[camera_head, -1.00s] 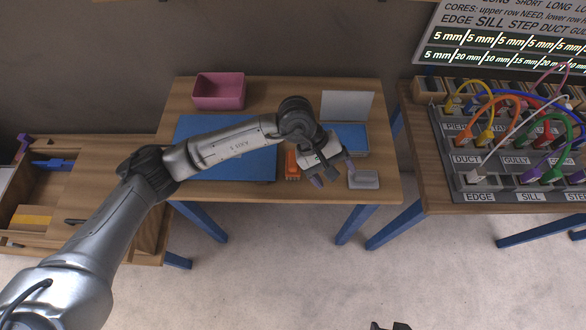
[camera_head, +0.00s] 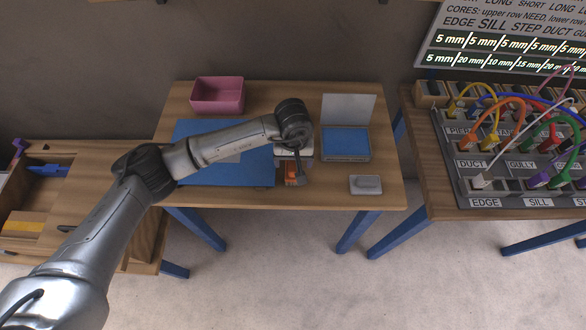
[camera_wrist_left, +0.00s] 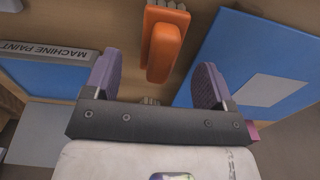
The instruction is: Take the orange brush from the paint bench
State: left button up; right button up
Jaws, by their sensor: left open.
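The orange brush (camera_head: 291,176) lies on the wooden paint bench (camera_head: 340,194), just right of the blue mat; my left gripper hides part of it. In the left wrist view the orange brush (camera_wrist_left: 165,45) lies between and beyond the two purple fingertips. My left gripper (camera_head: 294,178) hangs over the brush in the head view. It also shows in the left wrist view (camera_wrist_left: 155,82), open and empty, with a finger on either side of the brush's line. I cannot tell the exact height above the brush. My right gripper is not in view.
A blue mat (camera_head: 200,176) lies left of the brush. A pink bin (camera_head: 218,95) stands at the back. A blue-faced case with a raised lid (camera_head: 346,143) and a small grey block (camera_head: 366,185) are to the right. Bare wood lies between them and the brush.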

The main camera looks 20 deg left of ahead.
aim_at(293, 169)
pick_arm(q)
jog(key=shift+f, duration=2.8)
jog(key=shift+c, duration=0.2)
jog(key=c, duration=1)
jog(key=shift+r, duration=0.1)
